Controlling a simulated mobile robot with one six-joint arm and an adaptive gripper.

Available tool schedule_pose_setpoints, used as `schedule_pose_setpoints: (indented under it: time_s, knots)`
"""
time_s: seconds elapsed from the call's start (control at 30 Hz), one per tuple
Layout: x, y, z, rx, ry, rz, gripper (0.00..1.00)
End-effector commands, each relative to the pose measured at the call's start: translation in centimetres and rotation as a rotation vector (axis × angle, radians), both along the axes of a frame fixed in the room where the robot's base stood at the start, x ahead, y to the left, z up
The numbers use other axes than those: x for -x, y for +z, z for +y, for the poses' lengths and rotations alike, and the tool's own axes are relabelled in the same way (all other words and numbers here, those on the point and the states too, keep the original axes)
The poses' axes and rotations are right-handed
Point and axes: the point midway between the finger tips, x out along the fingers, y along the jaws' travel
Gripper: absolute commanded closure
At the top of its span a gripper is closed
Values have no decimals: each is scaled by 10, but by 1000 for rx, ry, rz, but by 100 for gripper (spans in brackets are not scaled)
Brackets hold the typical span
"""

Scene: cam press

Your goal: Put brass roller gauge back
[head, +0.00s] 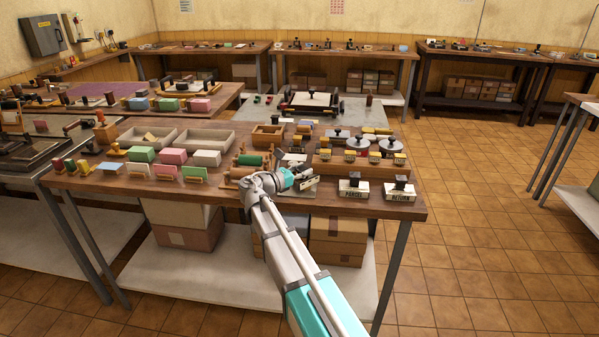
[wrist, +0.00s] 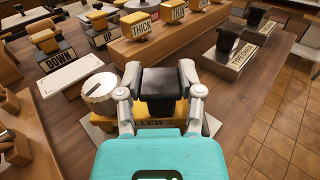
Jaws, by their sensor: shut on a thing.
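The brass roller gauge (wrist: 155,109) shows in the wrist view as a yellow block with a black grip on top and a label ending in "LLER". My gripper (wrist: 162,80) is shut on the black grip, one finger on each side. The gauge is over or on a pale grey plate (wrist: 215,124); I cannot tell whether it touches. In the head view my gripper (head: 304,183) is low over the front of the wooden bench (head: 226,185), and the gauge is too small there to make out clearly.
A wooden rack (head: 325,166) with yellow labelled blocks stands just behind. A round silver-topped piece (wrist: 98,87) is close left of the gauge. Green rollers (head: 250,160) lie left of my gripper.

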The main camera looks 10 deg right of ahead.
Motion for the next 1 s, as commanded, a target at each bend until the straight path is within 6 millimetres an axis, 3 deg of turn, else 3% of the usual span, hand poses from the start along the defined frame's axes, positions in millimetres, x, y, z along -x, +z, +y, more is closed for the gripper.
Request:
schedule_pose_setpoints:
  time_s: [0.17,0.2,0.4,1.0]
  knots:
    - [0,-2,0,1,0,0,100]
    - [0,-3,0,0,0,0,50]
    - [0,-2,0,0,0,0,18]
    - [2,0,4,0,1,0,18]
